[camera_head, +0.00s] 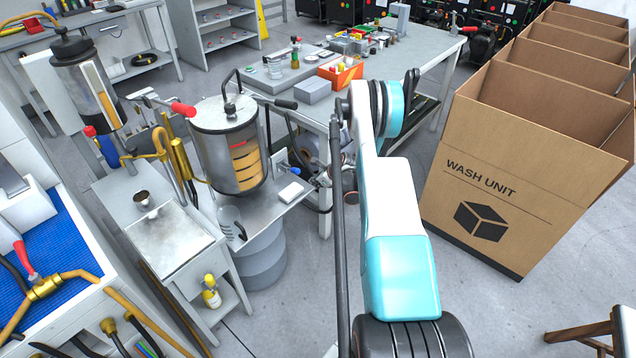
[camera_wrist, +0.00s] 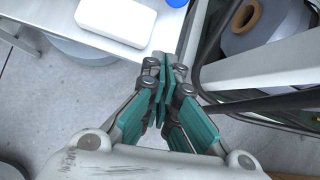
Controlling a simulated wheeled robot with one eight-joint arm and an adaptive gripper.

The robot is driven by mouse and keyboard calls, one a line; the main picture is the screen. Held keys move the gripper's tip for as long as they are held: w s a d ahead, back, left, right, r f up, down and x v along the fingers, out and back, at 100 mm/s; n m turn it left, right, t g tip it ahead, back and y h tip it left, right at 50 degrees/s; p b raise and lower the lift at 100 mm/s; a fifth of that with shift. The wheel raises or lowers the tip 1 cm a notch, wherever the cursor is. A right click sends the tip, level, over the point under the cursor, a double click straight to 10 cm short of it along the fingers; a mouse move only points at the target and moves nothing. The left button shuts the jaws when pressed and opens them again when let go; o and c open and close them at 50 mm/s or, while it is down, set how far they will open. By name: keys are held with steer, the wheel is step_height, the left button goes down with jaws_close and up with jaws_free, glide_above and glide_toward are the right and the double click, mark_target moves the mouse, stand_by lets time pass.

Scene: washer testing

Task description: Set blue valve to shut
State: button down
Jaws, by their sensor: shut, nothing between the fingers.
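In the head view my arm covers much of the area right of the valve, and the fingers cannot be made out clearly.
The white block (camera_head: 290,192) lies on the metal shelf below the valve. The cylinder tank (camera_head: 228,150) stands left of it, with a lever on top. A table frame and a roll (camera_wrist: 243,18) are close on the gripper's right. A large carton (camera_head: 500,190) stands further right.

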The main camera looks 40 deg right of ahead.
mark_target(293, 170)
steer(key=b+x, duration=0.1)
steer(key=x, duration=0.4)
steer(key=shift+f+b, duration=0.1)
steer(key=shift+b, duration=0.2)
steer(key=shift+w, duration=0.3)
steer(key=shift+w+a+r+b, duration=0.15)
steer(key=shift+w+r+b, duration=0.1)
steer(key=shift+r, duration=0.3)
steer(key=shift+w+a+r+b, duration=0.2)
steer(key=shift+w+r, duration=0.1)
steer(key=shift+r, duration=0.25)
steer(key=shift+w+a+r+b, duration=0.1)
steer(key=shift+w+r+b, duration=0.15)
steer(key=shift+r, duration=0.3)
steer(key=shift+r, duration=0.15)
